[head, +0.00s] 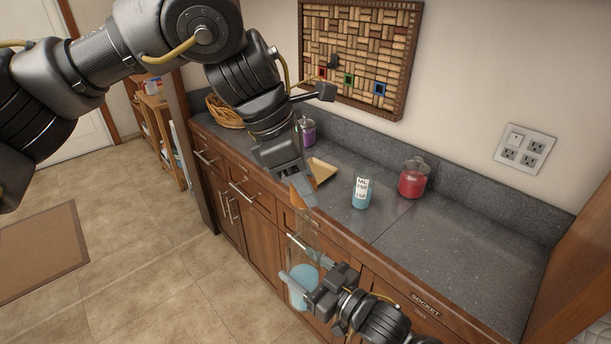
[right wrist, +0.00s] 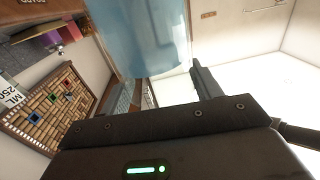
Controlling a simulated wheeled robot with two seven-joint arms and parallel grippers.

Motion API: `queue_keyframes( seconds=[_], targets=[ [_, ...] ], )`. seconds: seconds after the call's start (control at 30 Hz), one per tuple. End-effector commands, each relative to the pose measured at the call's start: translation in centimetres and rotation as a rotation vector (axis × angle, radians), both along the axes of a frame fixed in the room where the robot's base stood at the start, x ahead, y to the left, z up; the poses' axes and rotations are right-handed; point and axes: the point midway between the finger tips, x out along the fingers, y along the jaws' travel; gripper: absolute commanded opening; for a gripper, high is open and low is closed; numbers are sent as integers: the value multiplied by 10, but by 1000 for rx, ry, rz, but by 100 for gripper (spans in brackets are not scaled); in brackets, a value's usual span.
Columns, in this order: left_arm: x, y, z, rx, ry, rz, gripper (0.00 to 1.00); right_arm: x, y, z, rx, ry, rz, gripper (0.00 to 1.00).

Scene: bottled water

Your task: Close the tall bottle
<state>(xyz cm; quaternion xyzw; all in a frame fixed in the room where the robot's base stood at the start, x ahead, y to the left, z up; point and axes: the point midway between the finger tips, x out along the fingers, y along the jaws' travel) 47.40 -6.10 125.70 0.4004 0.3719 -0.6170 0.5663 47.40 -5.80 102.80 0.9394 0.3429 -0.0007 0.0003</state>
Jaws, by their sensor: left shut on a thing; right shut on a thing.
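The tall bottle (head: 303,284) is clear with blue liquid in its lower part. It is held in front of the counter and looks roughly upright. My right gripper (head: 318,292) is shut on its lower part from the right. The bottle's blue body also fills the top of the right wrist view (right wrist: 145,38). My left gripper (head: 302,190) is above the bottle, shut on an orange-brown stopper (head: 298,196). The stopper is at or just above the bottle's top; its fingers partly hide it, and I cannot tell whether it touches the bottle.
A small blue labelled bottle (head: 361,194), a red jar (head: 413,180), a purple jar (head: 307,133) and a tan tray (head: 323,171) stand on the grey counter (head: 460,240). A basket (head: 222,112) is at the far left. The counter's right part is clear.

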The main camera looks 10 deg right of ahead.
Motion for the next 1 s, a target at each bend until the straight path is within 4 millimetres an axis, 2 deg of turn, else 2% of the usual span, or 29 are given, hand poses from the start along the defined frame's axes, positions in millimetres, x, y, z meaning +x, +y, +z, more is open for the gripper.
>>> queue_keyframes(
  seconds=[0.4, 1.0],
  targets=[
    [0, 0, 0, 0, 0, -1, 16, 0, 0, 2, 3, -5, 0, 14],
    [0, 0, -11, 1, 0, -1, 16, 0, 0, 2, 3, -5, 0, 14]
  ],
)
